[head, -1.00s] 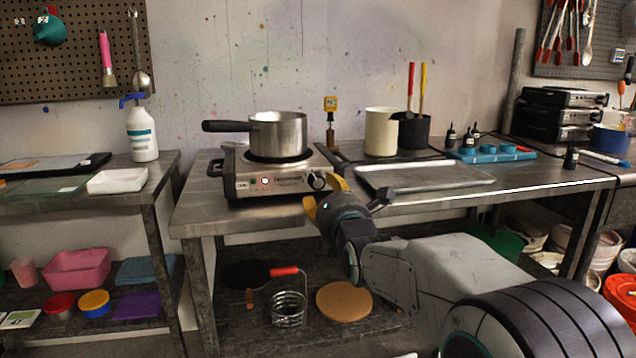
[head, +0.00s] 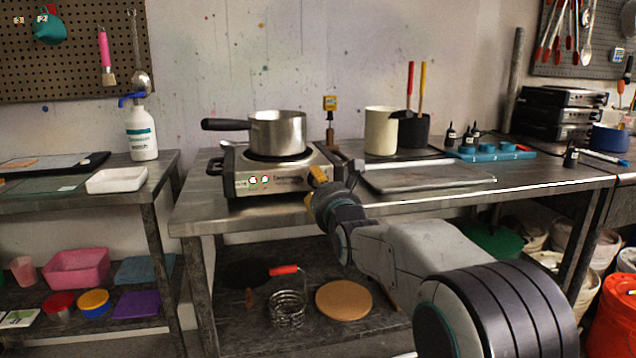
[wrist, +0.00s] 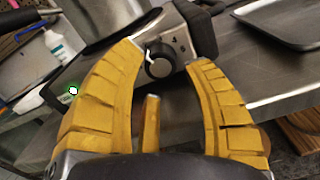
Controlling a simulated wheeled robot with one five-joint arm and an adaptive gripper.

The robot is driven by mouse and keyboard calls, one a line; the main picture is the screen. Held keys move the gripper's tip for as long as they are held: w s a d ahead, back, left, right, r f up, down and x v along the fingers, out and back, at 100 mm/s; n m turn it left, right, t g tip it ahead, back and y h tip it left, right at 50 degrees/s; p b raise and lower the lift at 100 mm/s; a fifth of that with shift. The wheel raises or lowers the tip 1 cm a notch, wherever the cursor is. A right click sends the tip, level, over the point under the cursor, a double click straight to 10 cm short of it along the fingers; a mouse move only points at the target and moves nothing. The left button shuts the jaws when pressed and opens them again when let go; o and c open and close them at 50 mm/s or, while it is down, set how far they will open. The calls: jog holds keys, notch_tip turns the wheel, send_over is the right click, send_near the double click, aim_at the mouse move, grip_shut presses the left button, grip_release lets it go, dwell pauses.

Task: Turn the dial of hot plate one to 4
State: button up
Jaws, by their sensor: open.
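The hot plate (head: 285,183) is a steel box on the bench with a pot (head: 277,132) on its burner. Its dark round dial (wrist: 159,67) shows in the wrist view, with a white mark on its upper left side. In the head view my gripper (head: 316,187) is at the right end of the front panel and hides the dial.
The pot's black handle (head: 226,125) points left. A metal tray (head: 425,178) lies right of the hot plate. A beige canister (head: 381,130) stands behind. The bench front is clear.

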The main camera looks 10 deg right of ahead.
jog(key=shift+w, duration=1.55)
jog(key=shift+c, duration=0.2)
jog(key=c, duration=0.9)
jog(key=shift+o, duration=0.2)
jog(key=shift+r, duration=0.1)
jog(key=m+b, duration=0.2)
jog(key=m, duration=0.2)
jog(key=shift+d+r+m+b, duration=0.1)
jog(key=shift+m+b, duration=0.5)
jog(key=shift+m, duration=1.2)
